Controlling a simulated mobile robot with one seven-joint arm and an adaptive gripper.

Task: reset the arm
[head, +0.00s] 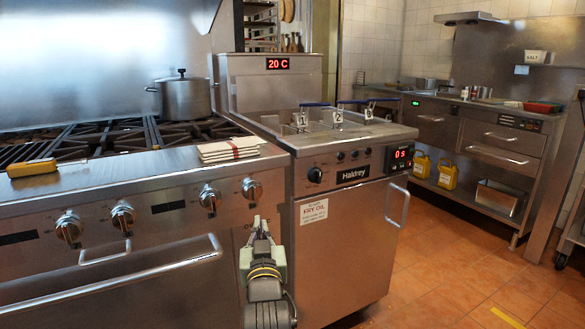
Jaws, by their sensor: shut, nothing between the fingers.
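My gripper (260,230) is at the lower middle of the head view, at the end of my arm. It is shut and empty.
Folded cloths (228,149) lie on the stove's front ledge, and a yellow-handled thing (31,168) lies at the left. A lidded pot (184,98) stands on the grates. The fryer's door handle (398,204) sticks out. Tiled floor (440,270) is clear at right.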

